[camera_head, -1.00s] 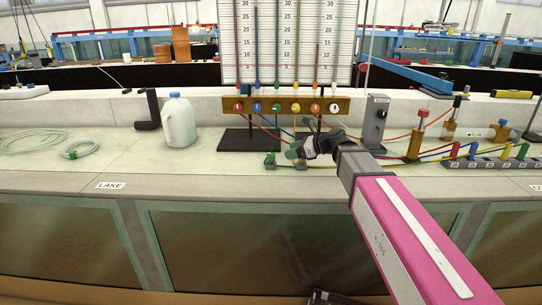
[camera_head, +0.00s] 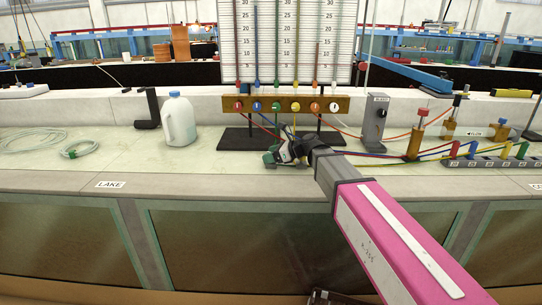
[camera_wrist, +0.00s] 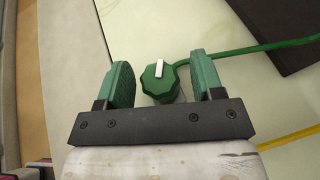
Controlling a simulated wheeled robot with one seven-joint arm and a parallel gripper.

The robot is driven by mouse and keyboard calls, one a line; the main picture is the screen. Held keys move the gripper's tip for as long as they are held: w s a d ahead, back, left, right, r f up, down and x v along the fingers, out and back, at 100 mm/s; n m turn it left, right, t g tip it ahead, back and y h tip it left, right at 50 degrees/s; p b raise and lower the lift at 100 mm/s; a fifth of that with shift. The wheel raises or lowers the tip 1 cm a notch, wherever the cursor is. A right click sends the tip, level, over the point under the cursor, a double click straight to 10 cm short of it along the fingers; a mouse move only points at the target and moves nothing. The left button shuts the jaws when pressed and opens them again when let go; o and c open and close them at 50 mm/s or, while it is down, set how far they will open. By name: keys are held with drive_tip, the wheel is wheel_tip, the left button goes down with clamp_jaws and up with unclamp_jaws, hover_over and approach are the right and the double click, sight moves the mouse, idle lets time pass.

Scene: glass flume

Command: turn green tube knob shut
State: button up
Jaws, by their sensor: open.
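The green tube knob (camera_wrist: 160,80) shows in the wrist view as a lobed green knob with a white bar on top. The bar points nearly straight up in the picture, tilted slightly. A green tube (camera_wrist: 250,50) runs from beside the knob to the right. My gripper (camera_wrist: 162,82) is open, with one green finger pad on each side of the knob and a gap on both sides. In the head view my gripper (camera_head: 276,154) is low over the bench top, below the manometer board, and it hides most of the knob.
A wooden strip with several coloured knobs (camera_head: 286,105) stands behind my gripper on a dark base (camera_head: 238,140). Coloured tubes run to a labelled block (camera_head: 490,161) at the right.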

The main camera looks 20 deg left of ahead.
drive_tip(key=c, duration=0.9)
drive_tip(key=shift+n+g, duration=0.4)
drive_tip(key=shift+g, duration=0.1)
drive_tip(key=shift+w+n+g, duration=0.2)
drive_tip(key=shift+n+g, duration=0.7)
drive_tip(key=shift+g, duration=0.1)
drive_tip(key=n+g+h, duration=0.1)
drive_tip(key=n+g, duration=0.1)
drive_tip(key=g, duration=0.1)
drive_tip(key=shift+n, duration=0.4)
drive_tip(key=n+g+h, duration=0.3)
drive_tip(key=n+g, duration=0.1)
drive_tip(key=shift+s+n+h, duration=0.15)
drive_tip(key=shift+n+h, duration=0.25)
drive_tip(key=shift+g, duration=0.4)
drive_tip(key=o, duration=0.9)
